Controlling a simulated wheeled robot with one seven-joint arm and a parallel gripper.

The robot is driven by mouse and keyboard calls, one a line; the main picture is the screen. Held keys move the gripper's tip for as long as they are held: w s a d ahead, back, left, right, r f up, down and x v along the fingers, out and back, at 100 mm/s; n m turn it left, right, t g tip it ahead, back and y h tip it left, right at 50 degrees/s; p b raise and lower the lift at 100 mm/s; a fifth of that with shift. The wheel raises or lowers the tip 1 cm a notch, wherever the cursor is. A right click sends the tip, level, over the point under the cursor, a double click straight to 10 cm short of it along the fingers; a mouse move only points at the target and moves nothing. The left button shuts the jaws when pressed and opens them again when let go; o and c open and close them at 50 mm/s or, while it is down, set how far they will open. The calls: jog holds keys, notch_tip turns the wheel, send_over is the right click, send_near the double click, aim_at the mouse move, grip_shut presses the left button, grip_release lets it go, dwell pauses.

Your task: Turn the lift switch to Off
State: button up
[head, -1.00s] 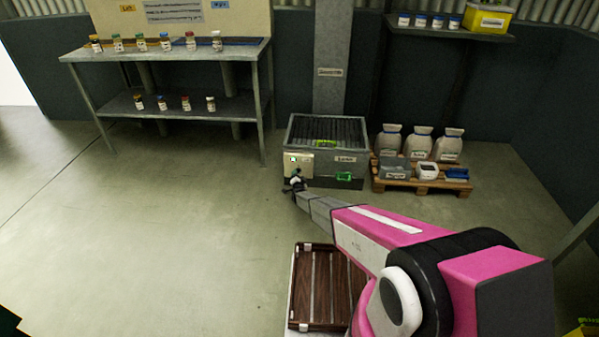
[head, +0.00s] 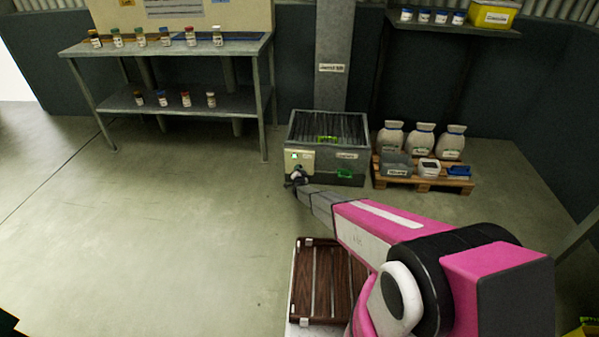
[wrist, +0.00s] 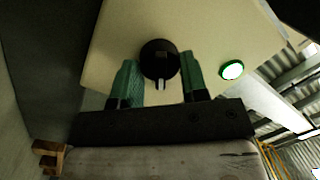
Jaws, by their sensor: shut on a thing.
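The lift switch appears to be the black round knob (wrist: 159,52) on a pale panel (wrist: 105,50) in the wrist view. A short white pointer mark shows on the knob's edge towards my palm. My gripper (wrist: 159,66) has its two green fingers on either side of the knob, shut on it. A round lamp (wrist: 232,70) with a green ring is lit to the right of the knob. In the head view my gripper (head: 298,177) is at the panel (head: 306,163) on the front of a grey slatted machine (head: 355,160); it hides the knob there. Labels are unreadable.
A wooden pallet (head: 425,184) with sacks (head: 422,143) and small boxes stands right of the machine. A brown slatted crate (head: 330,285) is below my arm. A two-level table (head: 165,48) with jars stands at the back left. The floor to the left is clear.

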jog(key=shift+a+r+n+g+h, duration=0.1)
jog(key=shift+n+g+h, duration=0.15)
jog(key=shift+n, duration=2.45)
jog(key=shift+a+r+n+g+h, duration=0.1)
jog(key=shift+n+g+h, duration=0.15)
jog(key=shift+n, duration=2.45)
jog(key=o, duration=0.9)
jog(key=s, duration=0.7)
jog(key=s+r, duration=0.1)
jog(key=s, duration=0.2)
jog(key=shift+s+d, duration=0.15)
jog(key=shift+s, duration=0.25)
